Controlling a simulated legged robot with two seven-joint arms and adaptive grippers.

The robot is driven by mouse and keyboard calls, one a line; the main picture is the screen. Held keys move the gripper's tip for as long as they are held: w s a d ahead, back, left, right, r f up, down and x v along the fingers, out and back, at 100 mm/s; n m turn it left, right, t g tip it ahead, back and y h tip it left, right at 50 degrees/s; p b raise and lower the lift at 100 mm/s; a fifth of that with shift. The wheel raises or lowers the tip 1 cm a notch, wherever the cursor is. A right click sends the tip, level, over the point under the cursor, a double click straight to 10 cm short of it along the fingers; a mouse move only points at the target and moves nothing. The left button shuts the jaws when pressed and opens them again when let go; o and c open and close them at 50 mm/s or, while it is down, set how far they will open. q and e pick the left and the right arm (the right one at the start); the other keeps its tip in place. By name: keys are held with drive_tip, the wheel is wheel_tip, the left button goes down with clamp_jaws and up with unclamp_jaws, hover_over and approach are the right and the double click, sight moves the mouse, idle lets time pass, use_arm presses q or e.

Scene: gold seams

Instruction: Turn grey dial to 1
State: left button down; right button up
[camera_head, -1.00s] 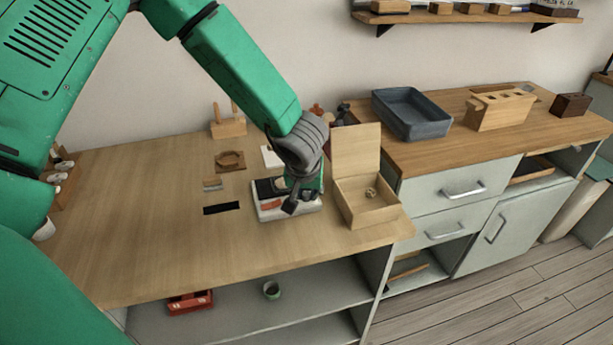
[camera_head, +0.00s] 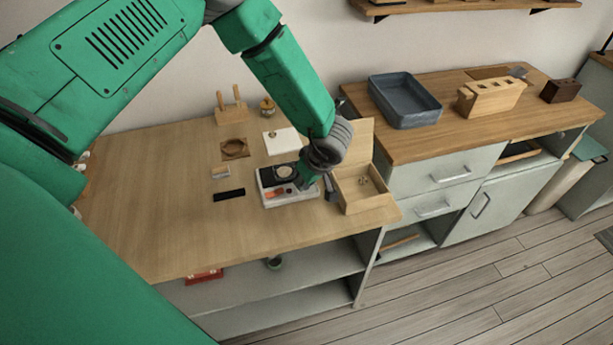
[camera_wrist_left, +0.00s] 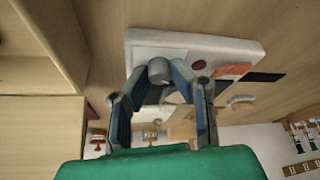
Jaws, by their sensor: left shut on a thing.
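A white control box (camera_head: 275,203) with a black top plate, a pale round disc (camera_head: 285,171) and an orange part (camera_head: 277,192) lies on the wooden table. My left gripper (camera_head: 314,184) is down at the box's right end. In the left wrist view, the grey dial (camera_wrist_left: 159,70) is a small round knob between the fingertips of my left gripper (camera_wrist_left: 162,82), which is shut on it. The box (camera_wrist_left: 225,47) spreads behind it. The dial's marks cannot be read, and in the head view my gripper hides the dial. My right gripper is out of view.
An open wooden box (camera_head: 366,198) with a raised lid stands close to the right of my left gripper. A white plate (camera_head: 281,142), a black strip (camera_head: 229,195) and a wooden holder (camera_head: 231,112) are on the table. The table's left part is clear.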

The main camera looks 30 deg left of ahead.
use_arm(q)
drive_tip(key=shift+s+f+n, duration=0.1)
drive_tip(key=shift+f+n, duration=0.05)
drive_tip(key=shift+n, duration=0.15)
drive_tip(key=shift+d, duration=0.1)
drive_tip(key=c, duration=1.7)
unclamp_jaws()
drive_tip(key=shift+r, duration=0.35)
drive_tip(key=v, duration=1.1)
drive_tip(key=shift+w+d+r, duration=0.1)
drive_tip(key=shift+w+r, duration=0.05)
drive_tip(key=shift+w, duration=0.1)
